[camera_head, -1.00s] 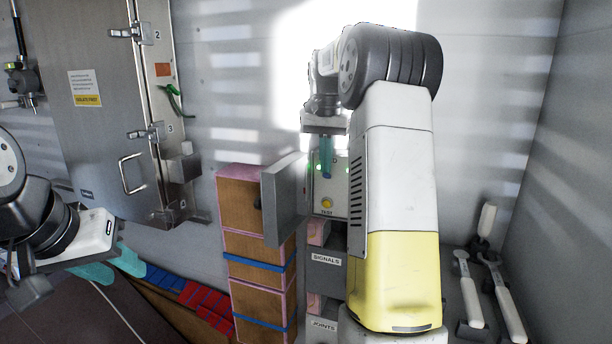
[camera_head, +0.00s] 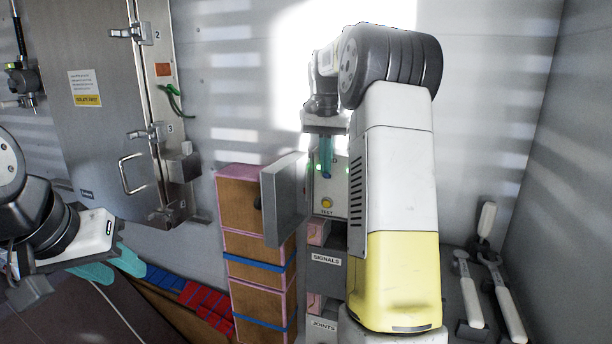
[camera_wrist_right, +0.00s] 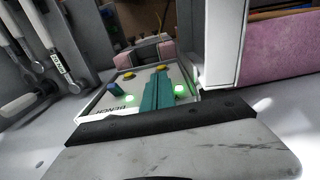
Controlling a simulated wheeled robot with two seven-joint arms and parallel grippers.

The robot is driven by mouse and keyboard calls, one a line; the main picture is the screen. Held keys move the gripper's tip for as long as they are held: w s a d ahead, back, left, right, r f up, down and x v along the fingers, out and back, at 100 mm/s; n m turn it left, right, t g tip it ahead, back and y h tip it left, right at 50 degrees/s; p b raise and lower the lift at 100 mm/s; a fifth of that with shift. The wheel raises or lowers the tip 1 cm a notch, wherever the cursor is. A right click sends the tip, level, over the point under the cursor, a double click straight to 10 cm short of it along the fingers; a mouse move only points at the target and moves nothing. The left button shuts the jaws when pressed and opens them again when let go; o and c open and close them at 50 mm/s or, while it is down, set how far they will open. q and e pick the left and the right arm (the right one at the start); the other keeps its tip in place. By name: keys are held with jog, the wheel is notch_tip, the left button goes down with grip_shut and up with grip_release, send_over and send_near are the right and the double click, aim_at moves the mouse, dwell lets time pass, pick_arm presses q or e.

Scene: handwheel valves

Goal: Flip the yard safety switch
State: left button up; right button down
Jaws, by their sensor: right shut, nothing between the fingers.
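A small control panel (camera_head: 341,205) with a yellow button and green lights stands behind an open grey door (camera_head: 285,198). In the right wrist view, the panel (camera_wrist_right: 100,103) shows the word BENCH, a blue knob (camera_wrist_right: 115,88), yellow buttons and two green lights. I cannot read a yard label; the fingers hide part of the panel. My right gripper (camera_head: 326,163) is in front of the panel's upper part. Its teal fingers (camera_wrist_right: 157,92) are together and empty, reaching over the panel between the lights; contact is unclear. My left gripper (camera_head: 110,267) is open and empty, far left.
Drawers marked SIGNALS (camera_head: 326,260) and JOINTS (camera_head: 323,325) are below the panel. Wooden boxes (camera_head: 240,200) stand left of it. A steel cabinet (camera_head: 100,120) is on the left wall. The open door narrows the panel's left side.

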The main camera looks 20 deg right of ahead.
jog(key=shift+f, duration=1.05)
jog(key=shift+r, duration=2.5)
jog(key=shift+r, duration=0.15)
